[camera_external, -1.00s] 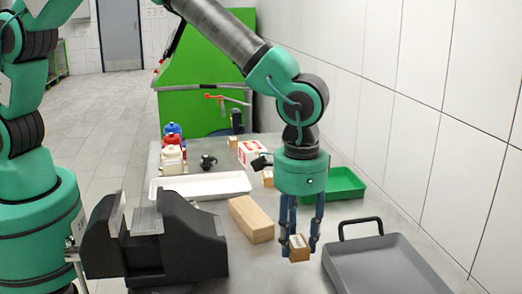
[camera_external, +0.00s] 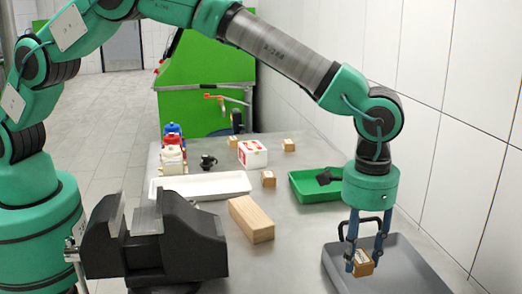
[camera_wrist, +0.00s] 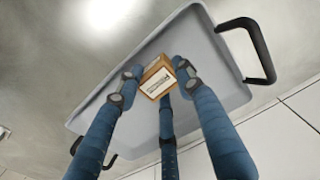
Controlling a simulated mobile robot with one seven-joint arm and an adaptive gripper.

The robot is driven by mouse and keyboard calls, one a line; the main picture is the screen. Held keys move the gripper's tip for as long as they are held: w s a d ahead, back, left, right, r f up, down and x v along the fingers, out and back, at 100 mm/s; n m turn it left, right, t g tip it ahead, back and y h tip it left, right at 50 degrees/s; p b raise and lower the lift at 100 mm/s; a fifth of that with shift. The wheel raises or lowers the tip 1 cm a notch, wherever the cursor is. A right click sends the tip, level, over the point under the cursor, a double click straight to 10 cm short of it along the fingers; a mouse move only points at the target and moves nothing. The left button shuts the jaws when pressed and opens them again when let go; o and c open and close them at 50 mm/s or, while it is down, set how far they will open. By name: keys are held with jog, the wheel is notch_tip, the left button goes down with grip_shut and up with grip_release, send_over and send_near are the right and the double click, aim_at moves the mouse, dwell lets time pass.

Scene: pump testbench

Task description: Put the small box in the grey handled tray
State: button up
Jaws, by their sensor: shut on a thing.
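My gripper (camera_external: 365,262) is shut on a small brown box (camera_external: 363,264) with a white label. In the wrist view, the fingers close around the small box (camera_wrist: 157,78) from several sides. The grey handled tray (camera_external: 412,268) lies at the front right of the table. The gripper holds the box over the tray in both views; the exact height above its floor is hard to tell. In the wrist view, the tray (camera_wrist: 100,98) lies behind the box, with a black handle (camera_wrist: 262,55) at its right end. The arm partly hides the tray's far side in the external view.
A green tray (camera_external: 310,192) sits just behind the grey one. A wooden block (camera_external: 251,219), a white tray (camera_external: 200,186), a red-and-white box (camera_external: 252,153) and other small boxes (camera_external: 268,179) stand to the left. A black vise (camera_external: 165,245) is at front left. A wall runs along the right.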

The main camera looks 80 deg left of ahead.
aim_at(367, 283)
jog(key=shift+w+d+f, duration=0.1)
jog(key=shift+w+d, duration=0.2)
jog(key=shift+w, duration=0.25)
jog(key=shift+w+d, duration=0.3)
jog(key=shift+w, duration=0.25)
jog(key=shift+f+b, duration=0.6)
jog(key=shift+f, duration=1.1)
jog(key=shift+f, duration=0.1)
jog(key=o, duration=1.1)
jog(key=shift+f, duration=0.1)
jog(key=shift+r, duration=0.2)
notch_tip(367, 283, up, 12)
jog(key=shift+p, duration=1.2)
